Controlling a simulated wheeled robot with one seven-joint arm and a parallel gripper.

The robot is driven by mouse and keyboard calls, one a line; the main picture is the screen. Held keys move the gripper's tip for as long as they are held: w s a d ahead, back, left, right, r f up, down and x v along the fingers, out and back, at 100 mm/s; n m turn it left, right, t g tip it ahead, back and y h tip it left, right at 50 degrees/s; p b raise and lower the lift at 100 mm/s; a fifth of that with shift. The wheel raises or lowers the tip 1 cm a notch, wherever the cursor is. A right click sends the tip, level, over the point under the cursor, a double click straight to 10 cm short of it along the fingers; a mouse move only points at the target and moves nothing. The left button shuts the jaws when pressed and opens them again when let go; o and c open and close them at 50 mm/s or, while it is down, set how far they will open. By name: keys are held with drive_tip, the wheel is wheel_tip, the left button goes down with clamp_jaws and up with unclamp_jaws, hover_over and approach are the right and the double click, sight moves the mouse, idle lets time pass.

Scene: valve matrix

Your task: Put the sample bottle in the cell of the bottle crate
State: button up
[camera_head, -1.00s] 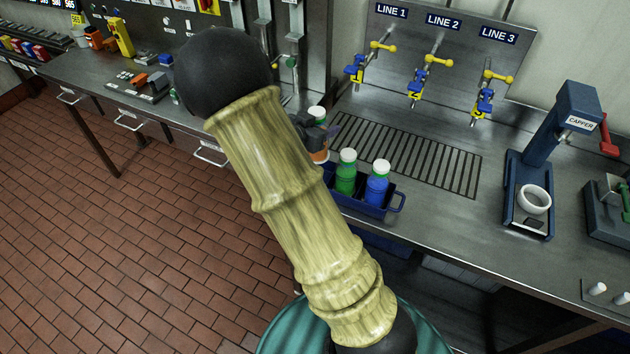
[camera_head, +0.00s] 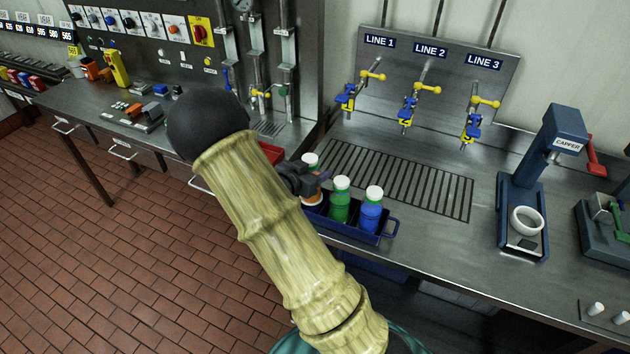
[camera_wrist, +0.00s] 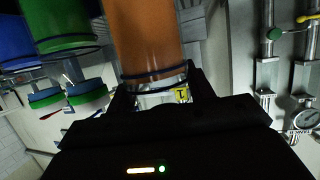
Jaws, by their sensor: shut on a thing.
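The sample bottle (camera_head: 312,188) has orange contents and a white cap. My gripper (camera_head: 303,180) is shut on it at the left end of the dark blue bottle crate (camera_head: 352,231). In the wrist view the orange bottle (camera_wrist: 147,40) stands between the two dark fingers (camera_wrist: 165,92). A green bottle (camera_head: 340,203) and a blue bottle (camera_head: 371,212) stand side by side in the crate to its right. My gripper and the crate wall hide the orange bottle's base, so I cannot tell whether it rests on the cell floor.
The crate stands near the bench's front edge, before a drain grate (camera_head: 400,180) under three line valves (camera_head: 411,105). A capper (camera_head: 540,180) stands to the right. A red tray (camera_head: 271,153) lies behind my arm. Bare bench lies between crate and capper.

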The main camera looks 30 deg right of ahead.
sight(314, 201)
drive_tip(key=shift+f, duration=2.1)
drive_tip(key=shift+f, duration=0.15)
drive_tip(key=o, duration=0.8)
drive_tip(key=shift+o, duration=0.2)
